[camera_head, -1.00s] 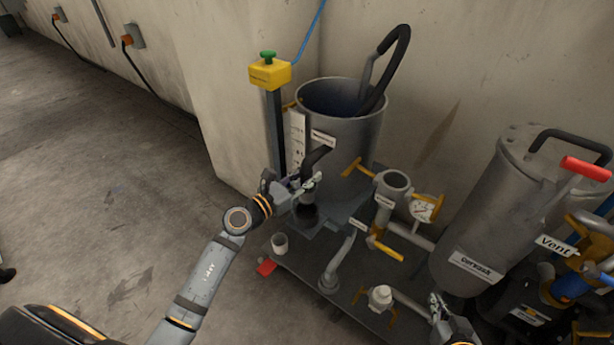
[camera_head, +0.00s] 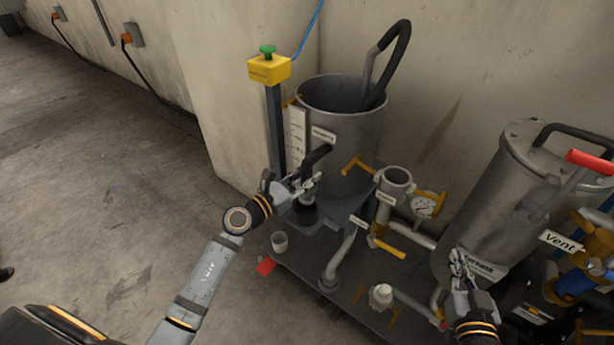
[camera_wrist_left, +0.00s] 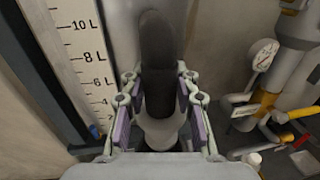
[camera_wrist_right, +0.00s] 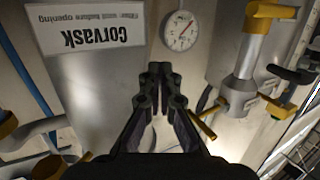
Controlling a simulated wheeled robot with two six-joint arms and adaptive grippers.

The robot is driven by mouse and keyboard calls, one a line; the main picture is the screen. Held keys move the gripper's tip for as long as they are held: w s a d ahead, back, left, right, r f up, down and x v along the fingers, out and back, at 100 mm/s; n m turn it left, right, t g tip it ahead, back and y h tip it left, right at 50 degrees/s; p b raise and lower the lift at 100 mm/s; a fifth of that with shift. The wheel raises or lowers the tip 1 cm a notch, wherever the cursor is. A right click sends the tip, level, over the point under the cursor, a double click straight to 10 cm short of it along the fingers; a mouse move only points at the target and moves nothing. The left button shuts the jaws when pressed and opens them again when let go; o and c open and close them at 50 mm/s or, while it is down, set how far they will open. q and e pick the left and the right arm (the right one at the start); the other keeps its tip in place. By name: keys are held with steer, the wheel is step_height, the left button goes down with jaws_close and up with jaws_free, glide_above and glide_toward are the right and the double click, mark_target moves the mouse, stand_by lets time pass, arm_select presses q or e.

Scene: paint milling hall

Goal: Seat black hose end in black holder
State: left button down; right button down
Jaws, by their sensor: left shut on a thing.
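My left gripper (camera_head: 306,183) is shut on the black hose end (camera_head: 316,158), beside the front of the open grey tank. In the left wrist view the black hose (camera_wrist_left: 160,45) runs between the fingers, with a pale grey end piece (camera_wrist_left: 160,130) below it. A dark round piece, seemingly the black holder (camera_head: 304,214), stands just under the left gripper. The hose's lower tip is partly hidden by the fingers, so I cannot tell whether it touches the holder. My right gripper (camera_head: 458,262) looks shut and empty, in front of the Corvask vessel; its fingertips (camera_wrist_right: 165,75) are close together.
The grey tank (camera_head: 350,125) has another black hose loop (camera_head: 398,45) at its rim. Yellow-handled valves (camera_head: 390,248), a gauge (camera_head: 425,206) and pipes crowd the space between the grippers. A small cup (camera_head: 279,241) stands at the platform's left edge. Floor at left is clear.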

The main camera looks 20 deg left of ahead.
arm_select(q)
steer(key=shift+f+b, duration=0.2)
steer(key=shift+b, duration=0.1)
steer(key=shift+f, duration=0.1)
arm_select(e)
step_height(320, 180, up, 8)
steer(key=w+t, duration=0.1)
steer(key=t, duration=0.2)
steer(key=shift+f+t, duration=0.15)
steer(key=shift+t, duration=0.15)
stand_by(0.7)
arm_select(q)
steer(key=shift+f, duration=0.1)
steer(key=shift+f+b, duration=0.3)
steer(key=shift+f, duration=0.1)
arm_select(e)
steer(key=shift+f, duration=0.3)
